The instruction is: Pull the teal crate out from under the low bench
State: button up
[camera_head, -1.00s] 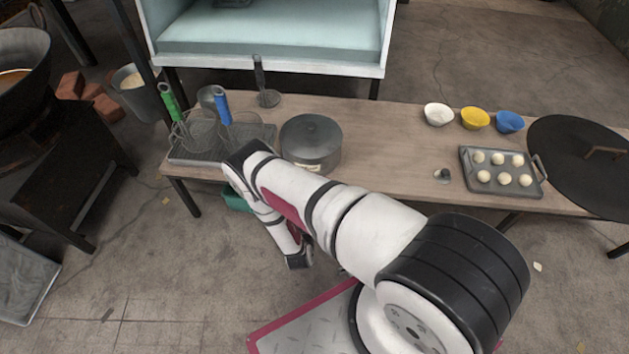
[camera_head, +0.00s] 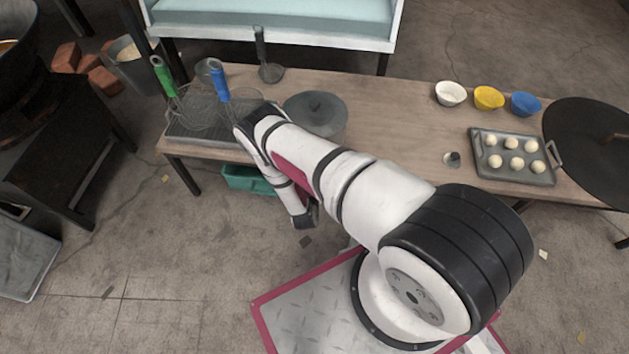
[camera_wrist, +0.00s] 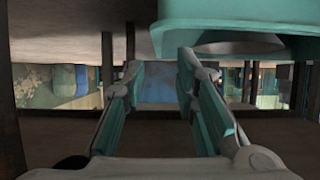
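The teal crate (camera_head: 246,180) sits on the floor under the left part of the low bench (camera_head: 400,130), its near side showing past the front edge. The arm covers its right end. In the wrist view the crate (camera_wrist: 240,12) fills the upper right, with a rounded opening or recess in its side. My gripper (camera_wrist: 160,68) is open, its two teal-padded fingers spread with nothing between them. The right fingertip is close to the crate's lower edge in that view; I cannot tell whether they touch.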

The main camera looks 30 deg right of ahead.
jog(key=b+x, duration=0.4)
jog(key=x, duration=0.6)
grip_shut()
